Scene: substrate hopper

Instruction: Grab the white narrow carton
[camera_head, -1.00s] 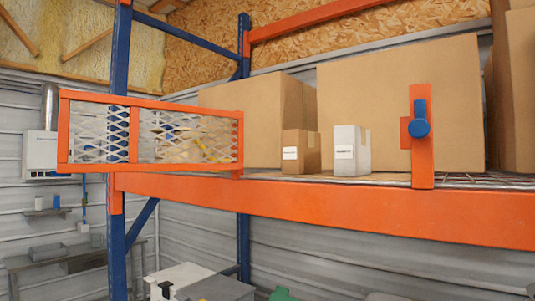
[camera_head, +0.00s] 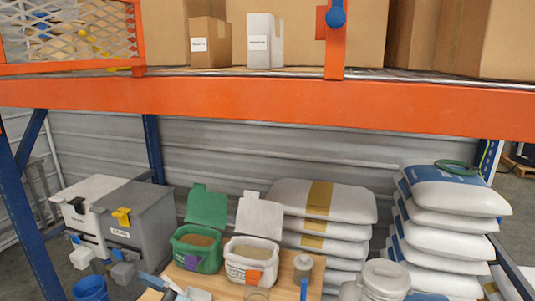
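The white narrow carton (camera_head: 264,40) stands upright on the orange-edged shelf, near the top of the view. It has a small printed label on its front. A small brown carton (camera_head: 210,42) stands just to its left, with a gap between them. Neither of my grippers can be made out in this view.
An orange shelf beam (camera_head: 250,103) runs across in front of the cartons. An orange post with a blue knob (camera_head: 336,16) stands right of the white carton, and a mesh gate (camera_head: 70,35) is at left. Below are open tubs, grey bins and stacked sacks (camera_head: 440,240).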

